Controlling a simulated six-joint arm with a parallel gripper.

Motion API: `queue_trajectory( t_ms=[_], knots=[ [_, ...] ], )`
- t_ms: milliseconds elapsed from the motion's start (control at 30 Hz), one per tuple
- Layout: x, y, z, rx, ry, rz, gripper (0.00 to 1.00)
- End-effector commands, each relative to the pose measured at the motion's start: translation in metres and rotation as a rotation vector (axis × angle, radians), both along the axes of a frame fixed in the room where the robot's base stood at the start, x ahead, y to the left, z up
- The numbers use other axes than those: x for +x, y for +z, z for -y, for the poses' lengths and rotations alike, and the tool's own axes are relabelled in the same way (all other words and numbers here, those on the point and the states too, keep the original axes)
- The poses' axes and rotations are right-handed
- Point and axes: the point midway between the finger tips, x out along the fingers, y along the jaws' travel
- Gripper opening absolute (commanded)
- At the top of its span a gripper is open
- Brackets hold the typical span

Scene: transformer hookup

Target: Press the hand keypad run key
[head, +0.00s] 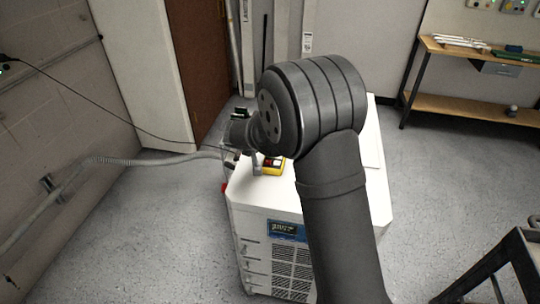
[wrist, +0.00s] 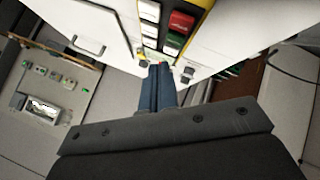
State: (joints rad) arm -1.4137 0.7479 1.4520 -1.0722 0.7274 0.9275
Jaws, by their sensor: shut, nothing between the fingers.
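The hand keypad (head: 274,165) is a small yellow-edged box lying on the white cabinet top in the head view. In the wrist view, the keypad's face shows at the top, with a red key (wrist: 181,22), a green key (wrist: 171,46) and several white keys (wrist: 149,29). No key labels are legible. My gripper (wrist: 158,67) is shut and empty, its blue-grey fingertips together just below the green key in the picture. I cannot tell whether the tips touch the keypad. In the head view, my gripper (head: 257,169) is beside the keypad, partly hidden by my arm.
The white cabinet (head: 265,200) has a blue display panel (head: 287,230) on its front. A grey hose (head: 130,160) and a black cable run from the left wall. A wooden-shelved bench (head: 470,105) stands at the back right. Open floor lies left of the cabinet.

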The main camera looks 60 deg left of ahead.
Motion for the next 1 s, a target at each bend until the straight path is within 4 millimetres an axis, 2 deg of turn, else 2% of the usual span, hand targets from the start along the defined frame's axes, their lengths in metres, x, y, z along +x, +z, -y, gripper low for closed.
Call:
queue_trajectory(
  t_ms=[200,400,1000],
  knots=[
    [0.0,0.024,0.0,0.003,0.0,0.0,0.0],
    [0.0,0.038,0.0,0.001,0.001,0.0,0.0],
    [0.0,0.039,0.0,0.0,0.001,-0.001,0.0]
  ],
)
